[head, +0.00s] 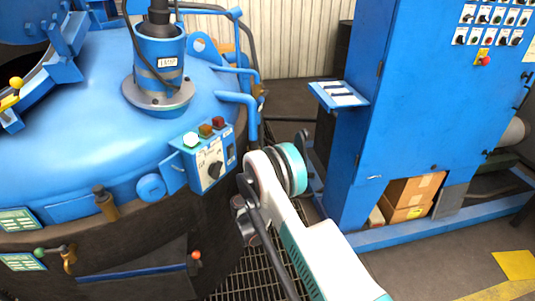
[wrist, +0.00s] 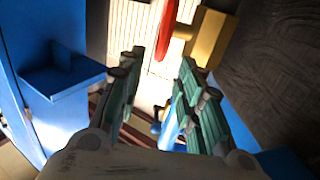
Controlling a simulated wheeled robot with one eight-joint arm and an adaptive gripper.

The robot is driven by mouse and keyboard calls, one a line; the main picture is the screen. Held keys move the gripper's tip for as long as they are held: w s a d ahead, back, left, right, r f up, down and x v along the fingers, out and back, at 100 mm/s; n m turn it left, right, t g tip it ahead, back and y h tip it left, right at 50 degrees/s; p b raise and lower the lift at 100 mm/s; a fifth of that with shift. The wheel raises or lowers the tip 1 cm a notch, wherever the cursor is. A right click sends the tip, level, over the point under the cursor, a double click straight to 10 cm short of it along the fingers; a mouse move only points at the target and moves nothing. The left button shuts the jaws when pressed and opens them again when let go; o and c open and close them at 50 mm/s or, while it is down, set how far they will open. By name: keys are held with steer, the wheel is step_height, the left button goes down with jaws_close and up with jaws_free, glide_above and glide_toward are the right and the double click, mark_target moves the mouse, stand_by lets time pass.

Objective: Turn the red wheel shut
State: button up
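The red wheel (wrist: 166,30) shows edge-on at the top of the wrist view, as a narrow red shape cut off by the frame's top edge. A brass-yellow valve body (wrist: 208,36) sits just right of it. My gripper (wrist: 160,62) is open and empty, with its two green-grey fingers apart. The wheel lies beyond the fingertips, roughly in line with the gap between them, and I see no contact. In the head view I cannot make out the wheel, and my arm hides most of the gripper.
The blue furnace lid (head: 70,95) with its switch box (head: 208,163) and blue pipes (head: 238,98) stands left of my arm. A blue cabinet (head: 425,110) with a small shelf (head: 338,95) stands right. Floor grating (head: 250,265) lies between them. A dark curved surface (wrist: 275,55) is close on the wrist view's right.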

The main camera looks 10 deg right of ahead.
steer(key=b+x, duration=0.2)
steer(key=x, duration=0.8)
steer(key=shift+b, duration=0.35)
jaws_close()
